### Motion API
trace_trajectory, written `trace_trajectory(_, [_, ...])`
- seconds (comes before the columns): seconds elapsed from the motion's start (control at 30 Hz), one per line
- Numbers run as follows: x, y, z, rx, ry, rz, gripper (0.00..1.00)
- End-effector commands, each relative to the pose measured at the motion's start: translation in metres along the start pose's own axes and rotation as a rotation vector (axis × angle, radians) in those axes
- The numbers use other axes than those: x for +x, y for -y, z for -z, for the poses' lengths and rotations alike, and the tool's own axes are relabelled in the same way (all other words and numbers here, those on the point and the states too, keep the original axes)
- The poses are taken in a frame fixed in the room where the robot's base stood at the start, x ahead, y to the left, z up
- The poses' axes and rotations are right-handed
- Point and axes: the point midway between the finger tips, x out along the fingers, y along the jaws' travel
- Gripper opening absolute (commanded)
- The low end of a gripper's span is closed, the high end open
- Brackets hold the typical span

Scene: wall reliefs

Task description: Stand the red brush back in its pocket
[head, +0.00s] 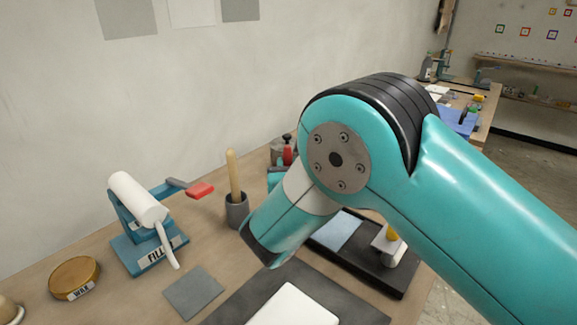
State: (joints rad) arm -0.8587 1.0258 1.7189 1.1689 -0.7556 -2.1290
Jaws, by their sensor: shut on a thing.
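A small red piece with a dark top, which looks like the red brush (288,154), shows just left of my arm's large teal joint. Grey parts beside it look like my gripper (281,156), shut on the brush, above a short teal section. My arm hides most of this area, so the jaws and the brush's lower end are not clear. I cannot make out the brush's pocket. A dark grey cup (237,211) stands upright on the bench with a pale wooden handle (233,175) in it.
A blue stand marked FILL (150,254) holds a white roll (137,198) and a red-ended lever (200,190). A round WAX tin (75,278) is at the left. A grey square (194,292) lies in front. A black tray (385,279) sits behind my arm. The wall bounds the bench.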

Motion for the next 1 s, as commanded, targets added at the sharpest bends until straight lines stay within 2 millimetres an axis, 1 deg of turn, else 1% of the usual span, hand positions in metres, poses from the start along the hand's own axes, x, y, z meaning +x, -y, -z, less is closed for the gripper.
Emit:
trace_trajectory(0.23, [0.0001,-0.0001,0.0001,0.000,0.001,0.000,0.00])
trace_trajectory(0.27, [0.0001,-0.0001,0.0001,0.000,0.001,0.000,0.28])
trace_trajectory(0.3, [0.0001,-0.0001,0.0001,0.000,0.001,0.000,0.38])
trace_trajectory(0.37, [0.0001,-0.0001,0.0001,0.000,0.001,0.000,0.51])
trace_trajectory(0.4, [0.0001,-0.0001,0.0001,0.000,0.001,0.000,0.54])
trace_trajectory(0.57, [0.0000,-0.0001,0.0001,0.000,0.000,0.000,0.54])
trace_trajectory(0.67, [0.0000,-0.0001,0.0003,0.000,0.000,0.000,0.74])
trace_trajectory(0.7, [0.0000,-0.0001,0.0003,0.000,0.000,0.000,0.79])
trace_trajectory(1.0, [0.0000,-0.0001,-0.0011,0.000,0.000,0.000,0.79])
